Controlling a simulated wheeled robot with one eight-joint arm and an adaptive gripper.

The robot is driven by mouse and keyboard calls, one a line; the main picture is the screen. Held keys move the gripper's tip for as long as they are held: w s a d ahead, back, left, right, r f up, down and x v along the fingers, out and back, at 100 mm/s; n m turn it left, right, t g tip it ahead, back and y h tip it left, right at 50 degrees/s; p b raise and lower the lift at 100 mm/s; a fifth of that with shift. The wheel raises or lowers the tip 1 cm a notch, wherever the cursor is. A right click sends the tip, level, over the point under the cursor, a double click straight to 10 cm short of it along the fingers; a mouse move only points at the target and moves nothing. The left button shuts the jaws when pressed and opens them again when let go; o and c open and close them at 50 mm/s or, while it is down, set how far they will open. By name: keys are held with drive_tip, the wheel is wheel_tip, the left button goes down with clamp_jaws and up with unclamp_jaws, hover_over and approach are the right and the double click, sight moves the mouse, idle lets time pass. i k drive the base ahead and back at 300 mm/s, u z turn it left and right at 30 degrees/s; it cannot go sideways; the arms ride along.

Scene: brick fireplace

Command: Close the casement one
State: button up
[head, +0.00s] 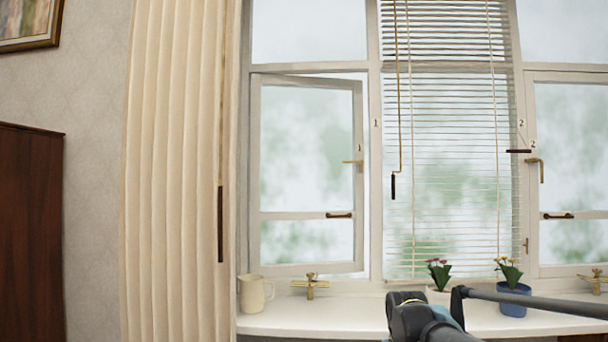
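Casement one (355,225) is the white-framed left window sash, marked with a small 1. It stands ajar, attached at its left side. Its free right edge looks swung outward, with a narrow gap to the window post (376,220) and a wedge of gap at the top. A brass handle (353,162) sits on its right stile, and a dark pull (339,215) on its cross rail. Parts of my arm show at the bottom right, below and apart from the casement. My gripper's fingers cannot be made out in this view.
The white sill (310,318) holds a cream mug (255,293), a brass fitting (310,285) and two flower pots, one blue (514,299). A beige curtain (175,150) hangs left. A blind (455,150) covers the middle pane. Casement two (570,215) is at right.

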sight(356, 265)
drive_tip(key=u, duration=1.65)
drive_tip(key=k, duration=1.15)
drive_tip(key=z, duration=1.15)
drive_tip(key=i, duration=1)
drive_tip(key=u, duration=0.05)
